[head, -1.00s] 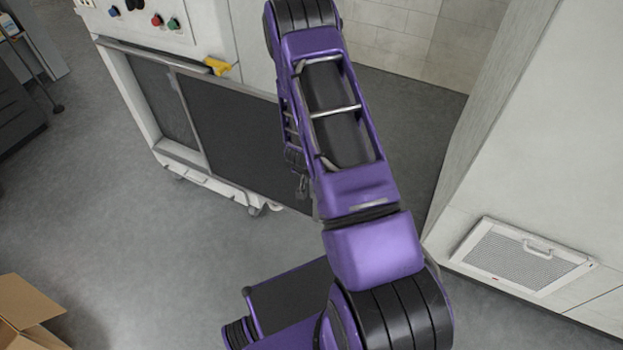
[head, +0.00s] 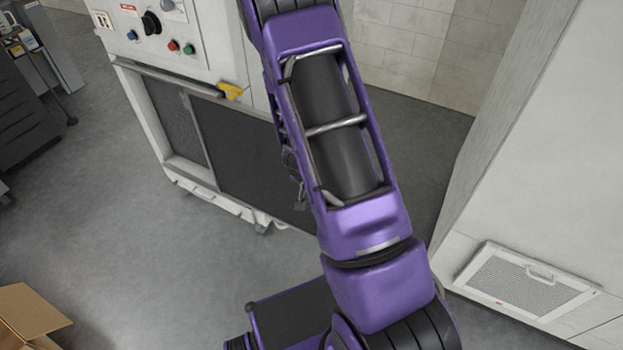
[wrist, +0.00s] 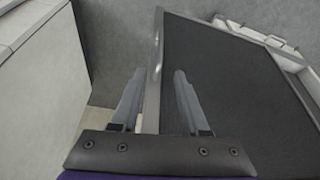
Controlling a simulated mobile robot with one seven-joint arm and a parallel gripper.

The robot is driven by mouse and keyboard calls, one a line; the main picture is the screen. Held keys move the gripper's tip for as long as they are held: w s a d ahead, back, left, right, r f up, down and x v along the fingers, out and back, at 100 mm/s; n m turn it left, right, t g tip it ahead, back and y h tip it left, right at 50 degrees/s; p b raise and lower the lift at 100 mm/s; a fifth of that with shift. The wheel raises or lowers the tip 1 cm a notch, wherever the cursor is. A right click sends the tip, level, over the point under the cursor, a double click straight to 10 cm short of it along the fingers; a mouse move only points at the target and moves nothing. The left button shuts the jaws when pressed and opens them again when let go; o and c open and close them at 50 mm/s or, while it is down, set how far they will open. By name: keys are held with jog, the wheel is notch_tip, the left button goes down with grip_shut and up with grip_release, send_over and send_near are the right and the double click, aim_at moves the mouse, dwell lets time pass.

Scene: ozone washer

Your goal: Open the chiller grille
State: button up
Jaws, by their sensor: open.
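The dark grille panel (head: 250,150) with a silver frame is on the low front of the white machine at left in the head view; my arm hides its right part. In the wrist view the grille (wrist: 235,95) fills the right side and appears angled out from the machine's white base. A pale curved handle (wrist: 156,48) is on its near silver edge. My gripper (wrist: 158,76) is open, with one finger on each side of that edge, the handle just past the fingertips. Contact cannot be told. My gripper is hidden in the head view.
The machine's control panel (head: 155,28) has knobs and buttons, with a yellow item (head: 230,91) below it. A white cabinet with a vent (head: 525,282) stands at right. A cardboard box (head: 30,318) is at lower left. Grey floor (head: 130,240) is clear between.

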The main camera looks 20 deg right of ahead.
jog(key=shift+p+v, duration=0.5)
jog(key=shift+v, duration=1.9)
